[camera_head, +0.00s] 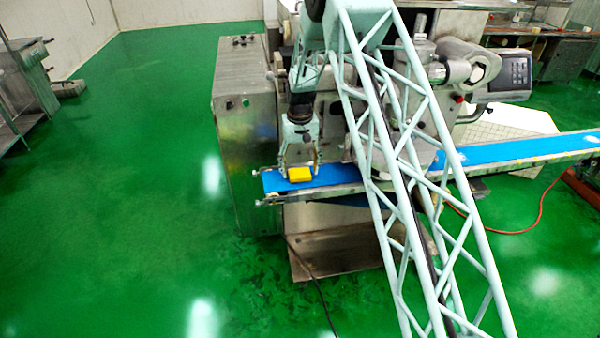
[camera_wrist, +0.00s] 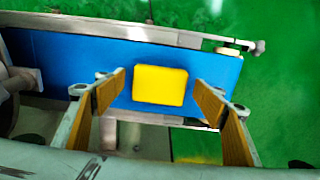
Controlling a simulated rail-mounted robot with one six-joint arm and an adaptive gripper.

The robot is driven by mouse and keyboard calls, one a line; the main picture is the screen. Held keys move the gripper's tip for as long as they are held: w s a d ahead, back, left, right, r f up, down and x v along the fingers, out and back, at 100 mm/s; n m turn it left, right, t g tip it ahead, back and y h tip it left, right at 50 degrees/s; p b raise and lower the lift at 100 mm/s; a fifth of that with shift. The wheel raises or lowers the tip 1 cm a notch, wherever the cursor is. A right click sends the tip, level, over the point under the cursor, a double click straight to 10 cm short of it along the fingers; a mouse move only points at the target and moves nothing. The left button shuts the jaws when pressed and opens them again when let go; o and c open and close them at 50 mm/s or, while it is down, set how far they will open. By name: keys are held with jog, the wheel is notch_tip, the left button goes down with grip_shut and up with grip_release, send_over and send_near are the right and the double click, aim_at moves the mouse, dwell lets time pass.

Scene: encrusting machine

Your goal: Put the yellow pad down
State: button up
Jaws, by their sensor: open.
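The yellow pad (camera_head: 299,174) lies flat on the left end of the blue conveyor belt (camera_head: 335,179). It also shows in the wrist view (camera_wrist: 161,84), on the blue belt (camera_wrist: 60,61). My gripper (camera_head: 300,163) is just above and around the pad in the head view. In the wrist view my gripper (camera_wrist: 159,93) is open, with one wood-coloured finger pad on each side of the yellow pad. A gap shows between each finger and the pad, so neither finger seems to touch it.
The encrusting machine (camera_head: 241,120) stands behind the belt. A metal rail (camera_wrist: 120,28) runs along the belt's edge. Its control panel (camera_head: 509,72) is at the right. The green floor (camera_head: 120,200) at the left is clear. A red cable (camera_head: 535,215) lies at the right.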

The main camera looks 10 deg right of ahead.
aim_at(300, 173)
notch_tip(300, 173, up, 6)
jog(key=shift+r, duration=0.15)
dwell(0.4)
dwell(0.7)
